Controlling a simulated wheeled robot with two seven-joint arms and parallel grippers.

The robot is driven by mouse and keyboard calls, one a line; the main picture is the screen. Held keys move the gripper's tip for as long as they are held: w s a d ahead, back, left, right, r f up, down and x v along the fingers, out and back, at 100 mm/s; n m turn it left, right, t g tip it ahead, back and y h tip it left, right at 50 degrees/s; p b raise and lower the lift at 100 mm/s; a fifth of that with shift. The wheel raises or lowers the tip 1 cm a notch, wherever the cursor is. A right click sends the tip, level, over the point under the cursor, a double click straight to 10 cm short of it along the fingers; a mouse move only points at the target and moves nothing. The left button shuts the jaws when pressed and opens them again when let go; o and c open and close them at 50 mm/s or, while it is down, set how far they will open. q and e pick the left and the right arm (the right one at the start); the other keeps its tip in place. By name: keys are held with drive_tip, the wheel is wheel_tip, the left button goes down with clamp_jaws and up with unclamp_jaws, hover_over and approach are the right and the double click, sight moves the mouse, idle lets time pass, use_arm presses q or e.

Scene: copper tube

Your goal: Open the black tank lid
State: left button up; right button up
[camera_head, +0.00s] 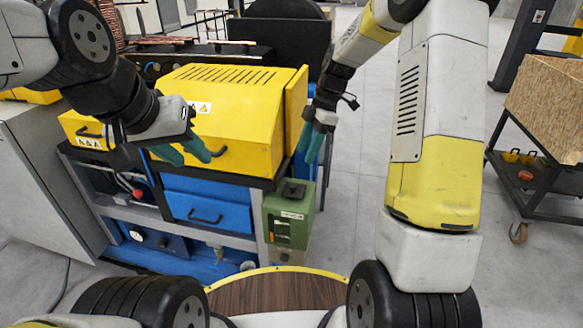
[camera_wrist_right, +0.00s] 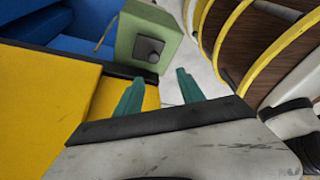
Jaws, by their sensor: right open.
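A black tank-like box (camera_head: 285,45) stands behind the yellow machine in the head view. A dark panel (camera_head: 290,8) at its top, cut by the frame edge, may be its lid; I cannot tell whether it is open. My left gripper (camera_head: 188,152) is in front of the yellow machine, near its black handle, with its teal fingers apart and nothing between them. My right gripper (camera_head: 316,148) hangs just right of the yellow machine, pointing down. Its teal fingers also show apart and empty in the right wrist view (camera_wrist_right: 158,82). Neither gripper is at the black box.
The yellow machine cover (camera_head: 225,100) sits on a blue and grey frame with a blue drawer (camera_head: 208,203). A green box (camera_head: 289,212) is fixed at its right front corner. A cart with a wooden box (camera_head: 548,105) stands right. The grey floor between is clear.

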drive_tip(key=n, duration=0.2)
approach(293, 185)
drive_tip(key=shift+g, duration=0.4)
drive_tip(key=x, duration=0.8)
drive_tip(key=shift+w+f, duration=0.2)
drive_tip(key=shift+w, duration=0.1)
clamp_jaws()
idle(0.4)
